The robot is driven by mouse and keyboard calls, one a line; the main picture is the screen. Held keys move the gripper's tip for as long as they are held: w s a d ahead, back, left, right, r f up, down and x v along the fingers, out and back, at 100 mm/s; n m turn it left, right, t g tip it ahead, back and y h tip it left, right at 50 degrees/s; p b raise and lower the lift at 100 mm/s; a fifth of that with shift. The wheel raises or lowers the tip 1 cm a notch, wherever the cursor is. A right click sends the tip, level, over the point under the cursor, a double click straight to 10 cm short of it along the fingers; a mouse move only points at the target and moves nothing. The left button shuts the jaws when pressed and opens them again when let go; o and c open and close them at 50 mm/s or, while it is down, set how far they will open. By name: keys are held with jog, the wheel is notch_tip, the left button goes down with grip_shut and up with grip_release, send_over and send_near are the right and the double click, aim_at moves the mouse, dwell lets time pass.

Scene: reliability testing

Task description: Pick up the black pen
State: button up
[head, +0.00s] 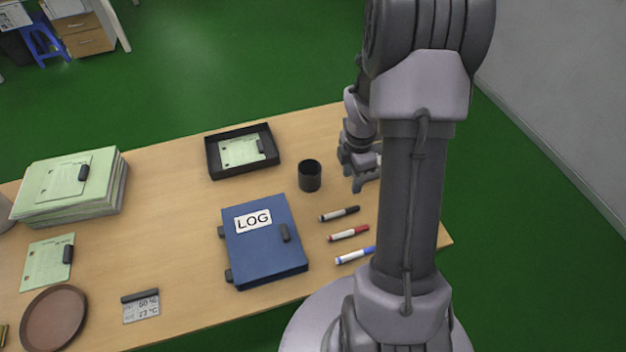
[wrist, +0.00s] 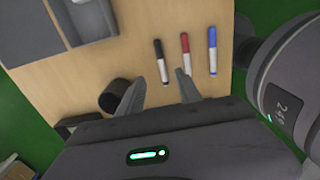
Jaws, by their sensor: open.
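The black pen (head: 340,213) is white with a black cap and lies on the wooden table, right of the blue log binder. My gripper (head: 366,185) is above the table on the far side of the black pen in the head view. Its two fingers (wrist: 174,83) are apart and nothing is between them.
A red pen (head: 348,233) and a blue pen (head: 355,255) lie beside the black one. A black cup (head: 310,176) stands close by on the left. The blue log binder (head: 263,255) and a black tray (head: 213,160) lie further left.

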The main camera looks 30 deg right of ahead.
jog(key=b, duration=0.4)
send_over(345, 210)
jog(key=s, duration=0.1)
jog(key=f, duration=1)
jog(key=shift+d+f, duration=0.2)
jog(key=shift+d, duration=0.05)
jog(key=f, duration=0.1)
jog(key=f+b, duration=0.1)
jog(key=f, duration=0.1)
jog(key=w+f+b, duration=0.1)
jog(key=f, duration=0.1)
jog(key=shift+a+f, duration=0.15)
jog(key=shift+a, duration=0.1)
grip_shut()
